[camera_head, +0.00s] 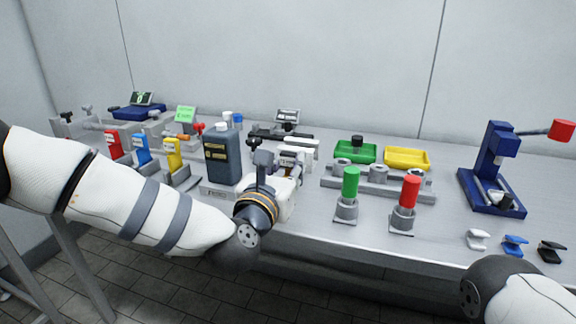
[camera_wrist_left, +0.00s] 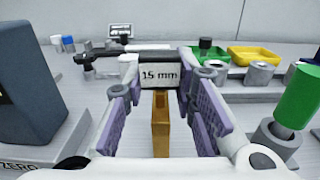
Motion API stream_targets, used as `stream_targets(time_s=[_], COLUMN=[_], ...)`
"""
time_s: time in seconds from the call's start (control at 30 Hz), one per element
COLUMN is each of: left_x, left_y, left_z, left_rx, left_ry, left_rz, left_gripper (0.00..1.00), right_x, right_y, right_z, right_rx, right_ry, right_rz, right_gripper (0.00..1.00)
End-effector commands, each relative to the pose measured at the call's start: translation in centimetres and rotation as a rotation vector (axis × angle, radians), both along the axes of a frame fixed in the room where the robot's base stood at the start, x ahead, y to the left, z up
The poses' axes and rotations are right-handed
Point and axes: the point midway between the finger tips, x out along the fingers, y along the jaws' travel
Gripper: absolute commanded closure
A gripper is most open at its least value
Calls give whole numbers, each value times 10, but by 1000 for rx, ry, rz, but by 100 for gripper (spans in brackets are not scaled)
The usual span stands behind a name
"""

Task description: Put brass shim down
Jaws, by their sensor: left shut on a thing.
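The brass shim (camera_wrist_left: 160,128) is a narrow, upright, brass-coloured strip between the purple-padded fingers of my left gripper (camera_wrist_left: 160,105) in the left wrist view. The left gripper is shut on it. A block labelled "15 mm" (camera_wrist_left: 160,76) is right behind the shim; I cannot tell whether they touch. In the head view the left gripper (camera_head: 291,163) is over the middle of the bench, right of the dark bottle, and mostly hides the shim. My right gripper is out of view; only part of that arm shows at the lower right.
The dark bottle (camera_head: 222,155) stands close to the left of the gripper. A green cylinder (camera_head: 351,182) and a red cylinder (camera_head: 411,191) stand in holders to the right. Green (camera_head: 355,150) and yellow (camera_head: 407,158) trays sit behind. A blue press (camera_head: 494,170) stands far right.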

Motion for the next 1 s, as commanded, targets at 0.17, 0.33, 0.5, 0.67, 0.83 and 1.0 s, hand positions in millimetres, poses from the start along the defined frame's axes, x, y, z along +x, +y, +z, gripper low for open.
stream_targets(time_s=[0.17,0.33,0.5,0.67,0.83,1.0], left_x=[0,0,0,-16,-56,-94], left_y=[0,0,0,6,18,31], left_z=[-4,-4,-2,1,1,0], left_rx=[0,0,0,0,-2,-1], left_ry=[1,1,0,2,4,3], left_rz=[0,0,0,0,-2,-1], left_gripper=[64,55,55,55,55,55], right_x=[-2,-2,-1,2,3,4], right_y=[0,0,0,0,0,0], right_z=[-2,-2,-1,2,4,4], right_rx=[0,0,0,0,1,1], right_ry=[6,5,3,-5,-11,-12], right_rz=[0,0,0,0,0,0], right_gripper=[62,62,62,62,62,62])
